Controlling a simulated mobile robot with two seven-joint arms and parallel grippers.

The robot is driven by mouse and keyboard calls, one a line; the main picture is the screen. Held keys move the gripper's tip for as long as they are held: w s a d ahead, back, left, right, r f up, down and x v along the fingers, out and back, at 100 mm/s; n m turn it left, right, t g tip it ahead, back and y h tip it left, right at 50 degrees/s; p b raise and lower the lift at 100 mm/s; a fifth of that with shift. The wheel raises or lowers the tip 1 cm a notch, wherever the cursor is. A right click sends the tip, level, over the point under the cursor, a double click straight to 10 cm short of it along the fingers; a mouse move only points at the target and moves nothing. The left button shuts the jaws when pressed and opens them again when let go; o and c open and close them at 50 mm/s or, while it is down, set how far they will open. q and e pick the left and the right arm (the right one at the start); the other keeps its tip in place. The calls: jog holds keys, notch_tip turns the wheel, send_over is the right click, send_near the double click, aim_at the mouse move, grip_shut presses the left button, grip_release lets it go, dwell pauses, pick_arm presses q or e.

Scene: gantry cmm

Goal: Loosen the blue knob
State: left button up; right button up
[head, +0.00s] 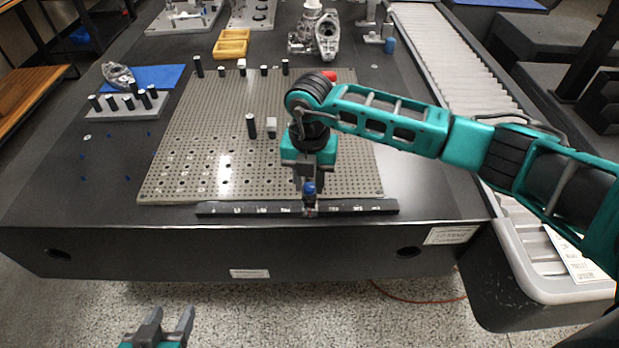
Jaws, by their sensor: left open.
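The blue knob (309,187) sits on a small clamp on the dark rail (240,208) along the front edge of the perforated plate. My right gripper (310,180) points down at the knob, its grey fingers close around or just behind it. I cannot tell whether the fingers touch the knob or how far apart they are. My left gripper (172,314) is low at the bottom left, in front of the table, open and empty. A second blue knob-like part (389,45) stands on a fixture at the back right.
A roller conveyor (450,55) runs along the right. The front left tabletop is mostly clear.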

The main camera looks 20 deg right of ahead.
grip_shut()
pick_arm(q)
jog(key=shift+f, duration=0.2)
pick_arm(e)
jog(key=shift+n, duration=0.3)
jog(key=shift+n+b, duration=0.5)
jog(key=shift+n, duration=0.7)
jog(key=n+b, duration=0.1)
jog(key=n, duration=0.1)
jog(key=shift+n, duration=0.4)
jog(key=shift+n+b, duration=0.35)
jog(key=shift+n, duration=0.75)
jog(key=shift+n+b, duration=0.3)
jog(key=shift+n, duration=0.5)
pick_arm(q)
jog(key=shift+w+d+f, duration=0.4)
jog(key=shift+d+f, duration=0.1)
jog(key=shift+d, duration=0.2)
pick_arm(e)
jog(key=shift+n, duration=0.3)
pick_arm(q)
jog(key=shift+r+h, duration=0.1)
jog(key=shift+h, duration=0.2)
pick_arm(e)
jog(key=shift+w+r, duration=0.1)
